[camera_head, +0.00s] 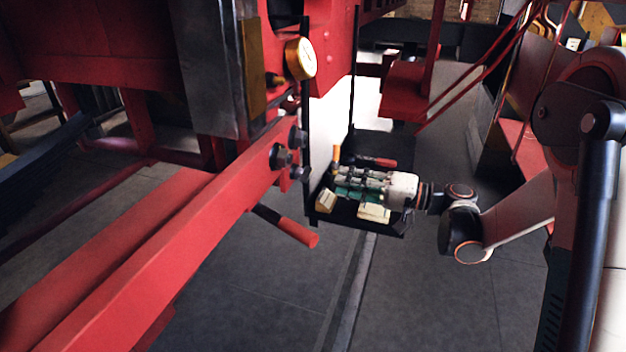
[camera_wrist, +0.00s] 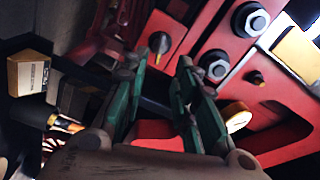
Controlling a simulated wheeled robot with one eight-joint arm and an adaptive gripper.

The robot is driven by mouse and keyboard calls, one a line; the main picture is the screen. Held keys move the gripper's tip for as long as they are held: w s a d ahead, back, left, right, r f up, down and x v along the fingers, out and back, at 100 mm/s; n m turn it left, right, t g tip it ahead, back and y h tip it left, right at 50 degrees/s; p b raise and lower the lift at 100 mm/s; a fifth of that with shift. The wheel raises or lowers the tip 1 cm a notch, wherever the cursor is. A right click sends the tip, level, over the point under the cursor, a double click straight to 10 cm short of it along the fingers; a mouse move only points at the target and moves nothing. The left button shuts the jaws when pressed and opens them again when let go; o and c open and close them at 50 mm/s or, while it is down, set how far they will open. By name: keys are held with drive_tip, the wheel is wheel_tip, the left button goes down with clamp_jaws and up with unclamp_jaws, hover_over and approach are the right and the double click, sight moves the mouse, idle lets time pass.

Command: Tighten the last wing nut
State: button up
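My gripper (camera_head: 345,182) reaches in from the right in the head view, over or in front of a dark tray (camera_head: 385,226). In the wrist view my gripper (camera_wrist: 162,72) has its two green-padded fingers apart, with nothing held between them. A dark fastener with a lighter tip (camera_wrist: 159,42) shows on the red frame just beyond the fingertips. I cannot tell whether it is a wing nut. Large hex nuts (camera_wrist: 250,19) sit on the red frame to the right, and dark nuts (camera_head: 281,156) show on the red beam in the head view. No wing nut is clearly recognisable.
A red-handled lever (camera_head: 290,228) sticks out below the red beam (camera_head: 150,258). A brass-rimmed gauge (camera_head: 301,58) is above. Pale blocks (camera_head: 374,213) and a red-handled tool (camera_head: 376,162) are at the tray. A box (camera_wrist: 29,73) shows at the left of the wrist view. Open floor lies below.

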sight(310, 175)
drive_tip(key=b+x, duration=0.1)
drive_tip(key=x, duration=0.7)
drive_tip(key=shift+w+a+b, duration=0.15)
drive_tip(key=shift+b, duration=0.15)
clamp_jaws()
